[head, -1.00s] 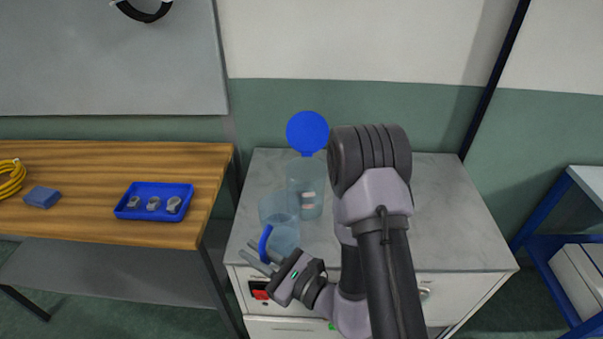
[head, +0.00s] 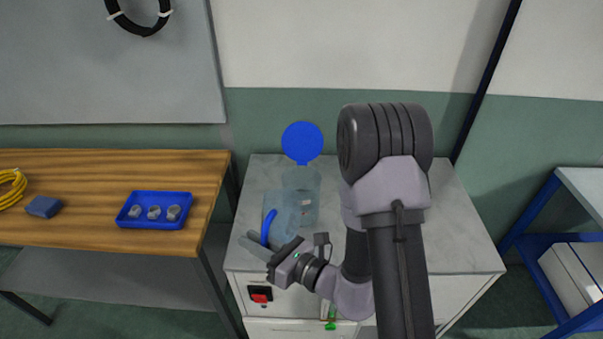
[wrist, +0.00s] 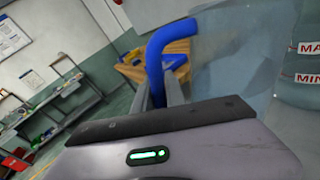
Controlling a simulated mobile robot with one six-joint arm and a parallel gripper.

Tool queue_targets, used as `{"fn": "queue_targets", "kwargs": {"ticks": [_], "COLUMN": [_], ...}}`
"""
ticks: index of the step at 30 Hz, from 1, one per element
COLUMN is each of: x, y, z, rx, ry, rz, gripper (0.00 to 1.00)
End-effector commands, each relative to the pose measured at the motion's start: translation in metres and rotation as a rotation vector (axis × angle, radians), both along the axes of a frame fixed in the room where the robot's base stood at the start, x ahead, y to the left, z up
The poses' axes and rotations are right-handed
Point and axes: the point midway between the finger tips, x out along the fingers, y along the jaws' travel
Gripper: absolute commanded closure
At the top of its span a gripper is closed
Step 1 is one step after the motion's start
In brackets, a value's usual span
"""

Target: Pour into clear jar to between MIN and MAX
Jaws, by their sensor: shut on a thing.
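A clear jar (head: 309,203) stands on the light cabinet top, with a round blue disc (head: 302,140) above it. Its MAX label (wrist: 311,47) and MIN label (wrist: 308,78) show at the right edge of the wrist view. A clear pitcher (head: 281,211) with a blue handle (head: 268,228) is in front and left of the jar, overlapping it in the head view. My gripper (head: 260,246) is shut on the handle, which also shows between the fingers in the wrist view (wrist: 155,62). I cannot make out the liquid level in either vessel.
The cabinet top (head: 400,255) is clear on the right beyond my arm. A red switch (head: 260,294) is on the cabinet front. A wooden table (head: 90,165) at left bears a blue tray (head: 127,218) of metal parts, a blue block (head: 43,207) and a yellow cable (head: 12,187).

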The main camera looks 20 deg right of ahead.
Motion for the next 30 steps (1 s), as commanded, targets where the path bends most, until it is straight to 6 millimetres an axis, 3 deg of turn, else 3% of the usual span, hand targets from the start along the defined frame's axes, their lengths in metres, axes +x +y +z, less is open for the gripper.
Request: {"fn": "queue_targets", "kwargs": {"ticks": [6,9,16,30], "x": [0.010,0.015,0.022,0.031], "y": [-0.007,-0.011,-0.017,-0.024], "z": [0.021,0.049,0.070,0.091], "rx": [0.079,0.119,0.174,0.281], "ry": [0.098,0.153,0.224,0.366], "rz": [0.001,-0.001,-0.002,-0.001], "gripper": [1.00,1.00,1.00,1.00]}}
